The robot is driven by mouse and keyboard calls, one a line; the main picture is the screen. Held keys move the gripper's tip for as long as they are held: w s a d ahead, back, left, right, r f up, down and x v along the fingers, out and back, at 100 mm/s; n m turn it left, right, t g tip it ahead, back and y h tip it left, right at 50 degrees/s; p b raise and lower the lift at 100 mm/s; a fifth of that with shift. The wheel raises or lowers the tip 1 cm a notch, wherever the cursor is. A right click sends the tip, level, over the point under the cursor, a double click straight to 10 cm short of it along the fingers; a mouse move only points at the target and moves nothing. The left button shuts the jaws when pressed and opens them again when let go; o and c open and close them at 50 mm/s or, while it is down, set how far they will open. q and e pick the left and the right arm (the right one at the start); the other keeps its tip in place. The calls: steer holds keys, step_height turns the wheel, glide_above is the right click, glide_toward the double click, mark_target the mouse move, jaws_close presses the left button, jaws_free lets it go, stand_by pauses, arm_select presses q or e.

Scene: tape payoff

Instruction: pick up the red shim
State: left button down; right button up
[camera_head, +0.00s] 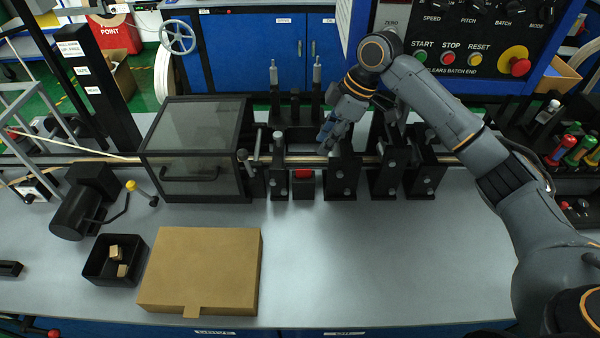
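A small red piece that looks like the red shim (303,174) sits on a black block between two black uprights of the fixture, in the middle of the bench. Only its front and a little of its top show. My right gripper (328,143) comes in from the upper right and points down at the fixture, above and slightly right of the red piece, apart from it. Its fingers are small and partly overlap the black fixture, so I cannot tell whether they are open or shut. My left gripper is not in view.
A dark box with clear panels (195,140) stands left of the fixture. Black uprights (385,172) stand along the rail to the right. A cardboard box (200,270) and a black bin (102,272) lie at the front left. The bench (390,260) is clear at front right.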

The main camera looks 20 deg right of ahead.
steer(key=w+r, duration=0.1)
steer(key=p, duration=0.2)
glide_toward(304, 177)
steer(key=a+f, duration=0.2)
steer(key=p+x, duration=0.1)
steer(key=x, duration=0.2)
steer(key=shift+w+d+f+p, duration=0.15)
steer(key=shift+w+p, duration=0.15)
steer(key=shift+p, duration=0.1)
steer(key=shift+w+f, duration=0.1)
steer(key=shift+f, duration=0.3)
steer(key=shift+c, duration=0.2)
jaws_close()
